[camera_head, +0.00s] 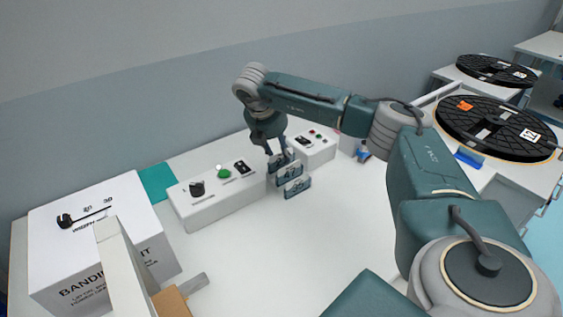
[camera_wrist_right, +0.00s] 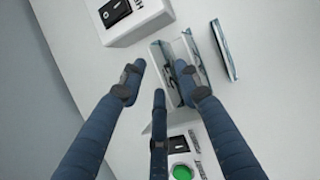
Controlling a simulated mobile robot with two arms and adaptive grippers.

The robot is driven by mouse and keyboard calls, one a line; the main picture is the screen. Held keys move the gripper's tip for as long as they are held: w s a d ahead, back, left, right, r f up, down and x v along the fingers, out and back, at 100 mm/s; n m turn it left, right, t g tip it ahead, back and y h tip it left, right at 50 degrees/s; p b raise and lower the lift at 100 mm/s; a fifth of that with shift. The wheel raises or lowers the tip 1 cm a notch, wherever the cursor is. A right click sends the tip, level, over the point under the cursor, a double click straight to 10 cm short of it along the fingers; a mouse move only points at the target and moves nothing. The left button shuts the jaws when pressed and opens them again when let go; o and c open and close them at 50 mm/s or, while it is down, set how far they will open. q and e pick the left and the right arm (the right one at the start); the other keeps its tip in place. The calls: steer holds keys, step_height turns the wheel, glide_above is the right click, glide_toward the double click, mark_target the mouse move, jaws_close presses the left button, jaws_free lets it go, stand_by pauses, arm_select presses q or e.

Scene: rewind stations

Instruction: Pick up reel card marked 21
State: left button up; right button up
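Several reel cards stand upright in a short row on the white table, right of a control box. The nearest card (camera_head: 297,187) and the middle card (camera_head: 290,171) show blue-grey faces with white digits; the digits are too small to read surely. The farthest card (camera_head: 280,160) is partly hidden by my right gripper (camera_head: 277,148). In the right wrist view, my right gripper (camera_wrist_right: 158,84) is open, with its fingertips spread around the top of a marked card (camera_wrist_right: 166,74). I cannot tell whether they touch it. Another card (camera_wrist_right: 223,50) stands apart to the right. My left gripper is out of view.
The control box (camera_head: 215,200) with a black knob and green button stands left of the cards. A second box (camera_head: 313,150) stands behind them. A large white carton (camera_head: 95,225) is at left. Black reels (camera_head: 495,128) lie on stations at right. The table's front middle is clear.

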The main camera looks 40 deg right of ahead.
steer(key=shift+s+r, duration=0.1)
jaws_close()
steer(key=shift+r, duration=0.15)
